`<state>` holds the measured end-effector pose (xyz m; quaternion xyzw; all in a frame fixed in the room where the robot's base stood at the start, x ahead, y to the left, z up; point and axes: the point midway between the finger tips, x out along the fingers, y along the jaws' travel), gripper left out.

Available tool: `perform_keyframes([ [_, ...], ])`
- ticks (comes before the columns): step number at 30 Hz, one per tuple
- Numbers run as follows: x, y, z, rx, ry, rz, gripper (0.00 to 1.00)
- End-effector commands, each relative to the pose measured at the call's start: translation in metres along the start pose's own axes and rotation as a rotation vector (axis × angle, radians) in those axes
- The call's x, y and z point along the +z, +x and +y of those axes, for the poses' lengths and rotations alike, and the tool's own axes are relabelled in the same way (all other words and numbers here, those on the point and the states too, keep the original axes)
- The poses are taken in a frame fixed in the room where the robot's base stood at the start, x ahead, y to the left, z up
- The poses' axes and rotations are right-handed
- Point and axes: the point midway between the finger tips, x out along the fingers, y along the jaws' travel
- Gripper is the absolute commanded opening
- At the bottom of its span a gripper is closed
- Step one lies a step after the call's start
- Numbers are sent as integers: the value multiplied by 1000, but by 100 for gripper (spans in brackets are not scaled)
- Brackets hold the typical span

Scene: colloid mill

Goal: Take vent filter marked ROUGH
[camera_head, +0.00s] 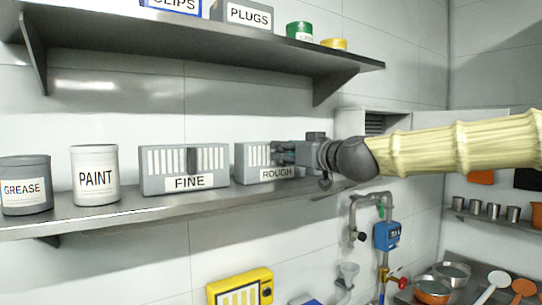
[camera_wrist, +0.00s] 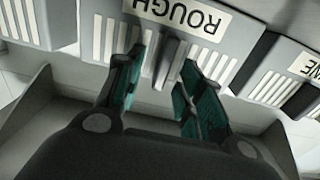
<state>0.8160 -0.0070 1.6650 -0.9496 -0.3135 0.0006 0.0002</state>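The vent filter marked ROUGH (camera_head: 252,157) is a grey box with white slats, standing on the lower shelf to the right of the filter marked FINE (camera_head: 160,172). My gripper (camera_head: 283,152) is at the front of the ROUGH filter and covers its right part in the head view. In the wrist view the ROUGH filter (camera_wrist: 239,40) appears upside down, with a grey upright rib at its middle. My gripper (camera_wrist: 164,62) is open there, its teal finger pads on either side of the rib, with gaps showing. Part of the FINE filter (camera_wrist: 278,75) shows at the right.
A PAINT can (camera_head: 95,174) and a GREASE can (camera_head: 26,186) stand at the left of the lower shelf (camera_head: 110,213). An upper shelf (camera_head: 180,50) with boxes and small tins hangs above. A pipe with a blue meter (camera_head: 387,236) is below right.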

Motion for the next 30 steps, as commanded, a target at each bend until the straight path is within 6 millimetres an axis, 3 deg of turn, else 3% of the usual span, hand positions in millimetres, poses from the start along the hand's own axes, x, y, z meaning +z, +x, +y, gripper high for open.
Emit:
perform_keyframes([
  [14,0,11,0,0,0,1,38],
  [20,0,11,0,0,0,1,1],
  [30,-1,11,0,1,-1,2,0],
])
